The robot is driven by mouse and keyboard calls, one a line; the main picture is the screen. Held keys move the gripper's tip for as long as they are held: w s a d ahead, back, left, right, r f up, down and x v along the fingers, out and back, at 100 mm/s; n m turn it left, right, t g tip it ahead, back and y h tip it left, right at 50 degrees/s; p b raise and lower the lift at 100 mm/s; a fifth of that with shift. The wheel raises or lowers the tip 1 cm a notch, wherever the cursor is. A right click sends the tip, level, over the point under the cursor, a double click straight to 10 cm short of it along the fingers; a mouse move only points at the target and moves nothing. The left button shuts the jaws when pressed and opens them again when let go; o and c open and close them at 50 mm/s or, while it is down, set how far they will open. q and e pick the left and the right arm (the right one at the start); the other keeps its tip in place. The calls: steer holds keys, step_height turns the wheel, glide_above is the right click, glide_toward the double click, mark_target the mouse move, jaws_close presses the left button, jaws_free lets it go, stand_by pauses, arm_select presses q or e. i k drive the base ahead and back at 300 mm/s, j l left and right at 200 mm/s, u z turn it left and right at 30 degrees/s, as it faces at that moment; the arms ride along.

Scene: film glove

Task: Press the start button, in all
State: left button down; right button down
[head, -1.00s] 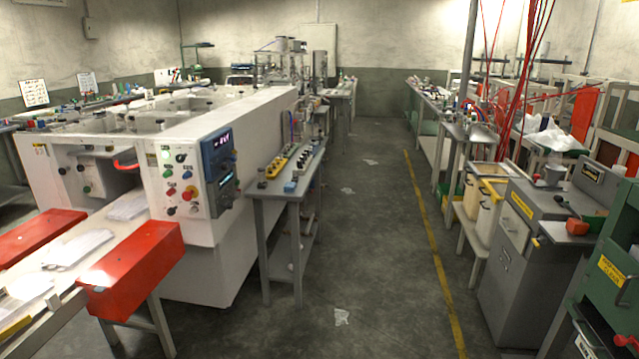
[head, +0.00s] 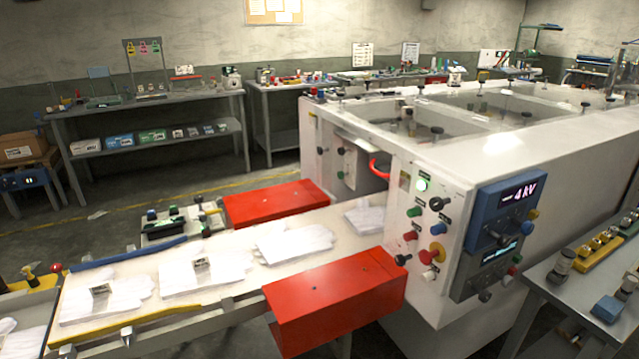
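The white machine (head: 560,140) has a control panel (head: 452,215) on its near end, right of the middle in the head view. The panel carries a lit whitish button (head: 421,185), a green button (head: 414,212), a red button (head: 410,236) and a red mushroom button (head: 427,257) on yellow. Black knobs (head: 437,203) sit among them. The labels are too small to read, so I cannot tell which one is start. A blue display unit (head: 515,192) right of them reads about "4 kV". Neither of my grippers is in view.
A conveyor (head: 225,262) with white gloves runs into the machine between two red guards (head: 340,295) (head: 275,203). A grey side table (head: 560,290) with small parts stands at the right. Shelving benches (head: 150,110) line the back wall. Floor (head: 215,165) shows behind the conveyor.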

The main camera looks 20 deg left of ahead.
mark_target(415, 212)
steer(key=i+u, duration=0.4)
steer(key=i+l+u, duration=0.1)
steer(key=i+u, duration=0.25)
steer(key=i, duration=0.15)
